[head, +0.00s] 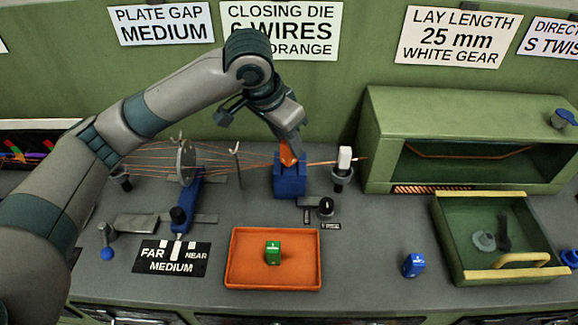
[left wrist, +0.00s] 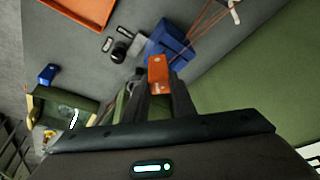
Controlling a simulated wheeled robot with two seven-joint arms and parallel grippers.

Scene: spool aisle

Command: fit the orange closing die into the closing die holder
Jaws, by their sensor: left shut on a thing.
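My left gripper (head: 289,138) is shut on the orange closing die (head: 288,155) and points down at the blue closing die holder (head: 290,184). In the head view the die is at the top of the holder; I cannot tell if it touches or has entered it. In the left wrist view the orange die (left wrist: 158,70) sits between my fingertips (left wrist: 158,86), with the blue holder (left wrist: 174,42) just beyond it. The holder's opening is hidden. My right gripper is not in view.
An orange tray (head: 240,278) holds a green block (head: 272,252). A blue block (head: 413,265) lies on the bench by an open green drawer (head: 447,260). Copper wires (head: 215,152) run from a round plate (head: 186,162) toward the holder. A white-capped post (head: 344,160) stands right of the holder.

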